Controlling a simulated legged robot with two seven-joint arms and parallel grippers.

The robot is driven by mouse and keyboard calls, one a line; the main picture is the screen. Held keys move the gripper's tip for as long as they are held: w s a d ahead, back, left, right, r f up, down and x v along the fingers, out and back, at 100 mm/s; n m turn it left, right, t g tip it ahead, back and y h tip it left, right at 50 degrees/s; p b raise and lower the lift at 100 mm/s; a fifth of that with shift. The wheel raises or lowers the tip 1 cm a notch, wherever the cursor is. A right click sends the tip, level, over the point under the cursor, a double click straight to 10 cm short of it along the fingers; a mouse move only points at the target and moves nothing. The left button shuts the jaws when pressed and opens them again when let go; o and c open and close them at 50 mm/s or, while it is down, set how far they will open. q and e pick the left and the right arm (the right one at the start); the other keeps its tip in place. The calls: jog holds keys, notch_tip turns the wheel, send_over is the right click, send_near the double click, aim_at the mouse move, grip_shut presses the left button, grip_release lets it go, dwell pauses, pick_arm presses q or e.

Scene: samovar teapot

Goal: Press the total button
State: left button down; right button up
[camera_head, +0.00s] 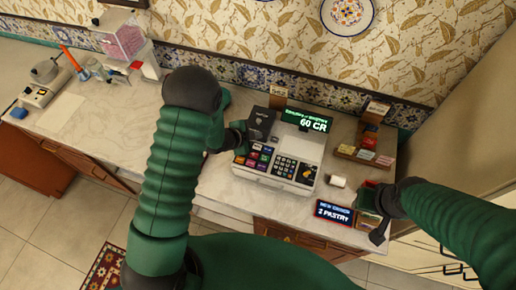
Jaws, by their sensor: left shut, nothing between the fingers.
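A white cash register (283,158) stands on the counter, its green display (307,121) reading 60 CR. Coloured keys (256,155) fill its left side and a dark keypad (287,168) its middle and right. The key labels are too small to read, so I cannot tell which is the total button. My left gripper (240,140) is shut and empty at the register's left edge, close to the coloured keys; I cannot tell whether it touches them. My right gripper (376,226) is at the counter's front right, away from the register; its fingers are unclear.
A card terminal (261,122) stands behind my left gripper. A small sign (335,212) reading 2 PASTRY and a white paper roll (338,181) are right of the register. A wooden rack (366,153) stands behind them.

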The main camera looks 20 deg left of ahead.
aim_at(262, 142)
pick_arm(q)
notch_tip(262, 142, down, 4)
jog(key=b, duration=0.2)
jog(key=shift+s+f+b, duration=0.1)
jog(key=shift+f+b, duration=0.05)
jog(key=shift+b, duration=0.25)
jog(key=shift+a+f, duration=0.1)
jog(key=shift+f, duration=0.15)
jog(key=shift+a, duration=0.2)
jog(key=shift+d, duration=0.25)
jog(key=shift+a, duration=0.15)
dwell(0.7)
jog(key=shift+f+b, duration=0.35)
jog(key=shift+b, duration=0.15)
